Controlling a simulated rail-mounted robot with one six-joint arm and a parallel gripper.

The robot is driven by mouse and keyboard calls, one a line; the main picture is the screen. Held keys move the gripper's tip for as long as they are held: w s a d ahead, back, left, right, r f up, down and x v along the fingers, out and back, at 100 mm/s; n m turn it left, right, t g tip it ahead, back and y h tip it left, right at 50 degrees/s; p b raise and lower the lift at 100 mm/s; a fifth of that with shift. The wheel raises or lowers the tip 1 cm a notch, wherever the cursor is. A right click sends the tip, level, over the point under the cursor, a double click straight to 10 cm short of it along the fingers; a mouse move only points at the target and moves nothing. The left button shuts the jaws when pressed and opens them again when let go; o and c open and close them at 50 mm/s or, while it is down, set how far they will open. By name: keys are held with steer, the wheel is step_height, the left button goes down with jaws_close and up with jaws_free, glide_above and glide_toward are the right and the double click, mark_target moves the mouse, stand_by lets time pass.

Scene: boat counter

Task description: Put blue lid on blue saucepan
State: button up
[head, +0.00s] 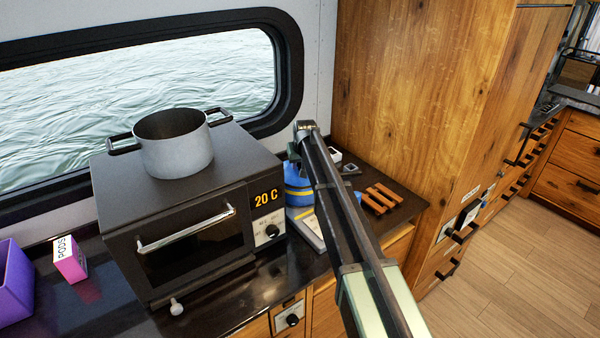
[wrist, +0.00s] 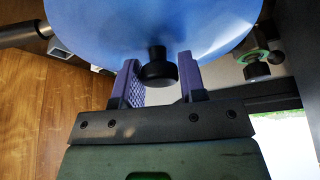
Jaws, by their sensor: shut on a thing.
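The blue lid (wrist: 215,25) fills the top of the wrist view, with its black knob (wrist: 157,70) between the two fingers of my gripper (wrist: 157,62). My gripper is shut on this knob. In the head view, my gripper is hidden behind my arm. A blue rounded body with a yellow band (head: 297,190), perhaps the blue saucepan, shows beside my arm, right of the oven, and is largely hidden. A dark handle with a metal end (wrist: 28,35) shows left of the lid in the wrist view. I cannot tell whether the lid touches the saucepan.
A grey metal pot (head: 175,155) stands on the black oven (head: 205,235). A wooden rack (head: 381,198) lies on the counter near the tall wooden cabinet (head: 415,90). A flat scale-like device (head: 308,230) lies by the oven. A pink box (head: 70,260) and a purple bin (head: 12,280) stand left.

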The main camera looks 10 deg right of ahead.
steer(key=shift+f+b, duration=0.4)
steer(key=shift+f, duration=0.2)
steer(key=o, duration=1.1)
steer(key=shift+c, duration=0.2)
steer(key=shift+r, duration=0.15)
